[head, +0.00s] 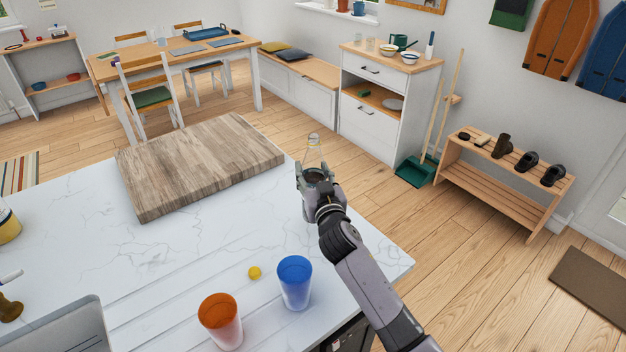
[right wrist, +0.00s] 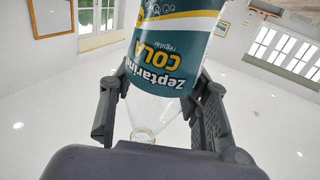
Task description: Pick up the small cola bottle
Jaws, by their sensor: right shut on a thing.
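The small cola bottle (head: 313,152) is clear, with its narrow neck showing above my right gripper (head: 315,178) in the head view. It is at the right edge of the white counter, and the gripper hides most of its body. In the right wrist view the bottle (right wrist: 178,55) fills the space between the two fingers, with a teal and white label reading "Zeptarine COLA" upside down. The fingers are shut on it, one on each side. I cannot tell whether its base touches the counter. My left gripper is not in view.
On the counter (head: 70,250) are a wooden board (head: 200,165), a blue cup (head: 294,283), an orange cup (head: 220,320) and a small yellow cap (head: 254,272). Open wood floor lies beyond the right edge, with a low shoe rack (head: 500,185) farther right.

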